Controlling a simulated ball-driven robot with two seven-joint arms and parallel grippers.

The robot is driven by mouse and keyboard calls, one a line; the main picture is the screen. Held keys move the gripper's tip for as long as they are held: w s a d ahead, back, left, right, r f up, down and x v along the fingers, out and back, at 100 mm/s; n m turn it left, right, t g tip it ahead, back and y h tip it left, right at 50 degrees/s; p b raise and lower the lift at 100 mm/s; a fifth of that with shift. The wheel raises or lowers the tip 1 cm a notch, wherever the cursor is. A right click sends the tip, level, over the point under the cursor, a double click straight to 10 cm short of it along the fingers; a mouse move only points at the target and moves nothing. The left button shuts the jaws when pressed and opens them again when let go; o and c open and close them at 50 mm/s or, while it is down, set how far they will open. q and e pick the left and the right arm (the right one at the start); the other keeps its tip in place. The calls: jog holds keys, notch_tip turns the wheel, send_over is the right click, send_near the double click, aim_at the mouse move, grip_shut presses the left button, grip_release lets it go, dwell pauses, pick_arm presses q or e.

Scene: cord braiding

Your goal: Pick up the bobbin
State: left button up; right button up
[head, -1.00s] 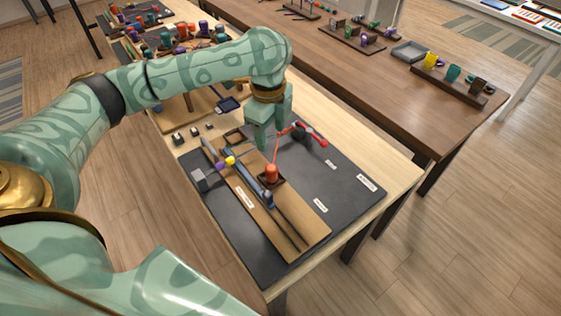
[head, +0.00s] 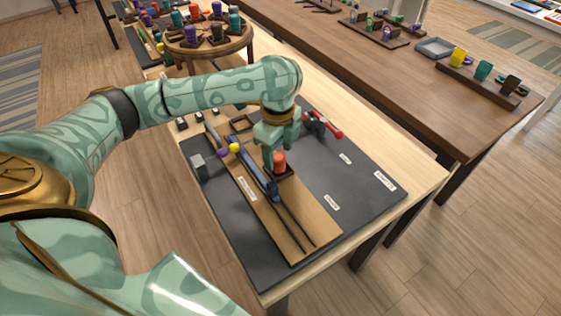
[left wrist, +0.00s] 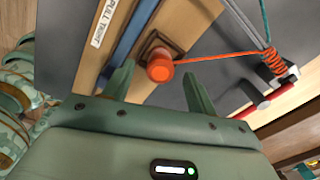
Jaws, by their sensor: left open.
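The orange bobbin (head: 279,161) stands upright on a small dark square base on the wooden board (head: 294,236). It also shows in the left wrist view (left wrist: 160,66), with an orange cord running from it to a wrapped cord (left wrist: 272,60) at the right. My left gripper (head: 279,150) is close above the bobbin in the head view. In the left wrist view the open left gripper (left wrist: 158,82) has one finger on each side of the bobbin, which sits near the line between the fingertips. No grip on it shows. My right gripper is not in view.
A red-handled tool (head: 324,124) lies behind the gripper on the dark mat (head: 345,190). A blue bar (head: 258,172) and yellow and purple pieces lie left of the bobbin. A round stand (head: 212,45) with several bobbins is at the back. The mat's right side is mostly clear.

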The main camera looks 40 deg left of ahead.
pick_arm(q)
notch_tip(320, 180, down, 3)
jog(key=shift+w+r+b, duration=0.1)
jog(key=shift+b, duration=0.35)
jog(key=shift+r, duration=0.2)
jog(key=c, duration=1.2)
